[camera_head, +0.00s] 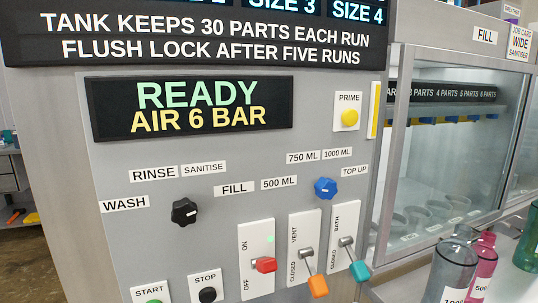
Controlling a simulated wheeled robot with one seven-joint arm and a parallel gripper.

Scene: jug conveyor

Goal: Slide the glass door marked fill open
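The glass door (444,160) marked FILL is on the right of the camera_head view, in a grey metal frame. The label FILL (485,36) is above it on the frame. Through the glass I see a dark strip reading parts numbers (450,93), and round cup-like shapes low inside. The door looks closed, with the pane covering the front of the cabinet. A yellow strip (374,110) stands upright at the left of the door's frame. My gripper is not in view.
A control panel fills the middle, with a red switch (265,265), an orange lever (317,285), a teal lever (359,270) and a blue knob (325,188). A grey jug (451,270), a pink jug (482,266) and a green jug (527,245) stand before the door at lower right.

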